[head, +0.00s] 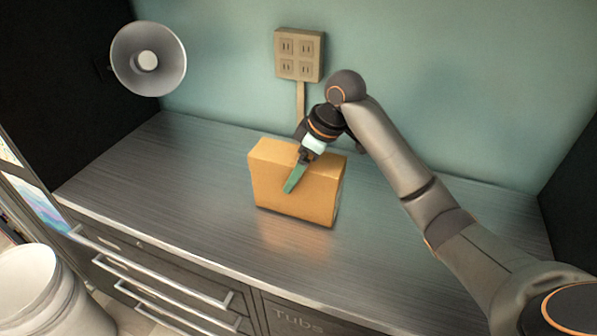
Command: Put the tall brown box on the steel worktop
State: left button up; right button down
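A brown box (313,198) is on the steel worktop (190,190), standing on a long edge with its broad face to the front. Its lower edge looks to be at the worktop surface, with a warm reflection just in front. My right gripper (295,177) reaches down over the top of the box. One green finger lies across the front face. The other finger is hidden, so I cannot tell whether the gripper is closed on the box. My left gripper is out of view.
A wall outlet (300,54) with a conduit is behind the box. A round lamp-like fixture (147,60) is at upper left. Drawers with bar handles (150,281) run below the worktop's front edge. A white bucket (45,295) stands lower left. The worktop left of the box is clear.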

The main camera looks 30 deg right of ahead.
jog(key=shift+f, duration=0.25)
grip_release()
jog(key=shift+f, duration=0.15)
jog(key=p+v, duration=0.1)
jog(key=v, duration=1.1)
jog(key=shift+s, duration=0.1)
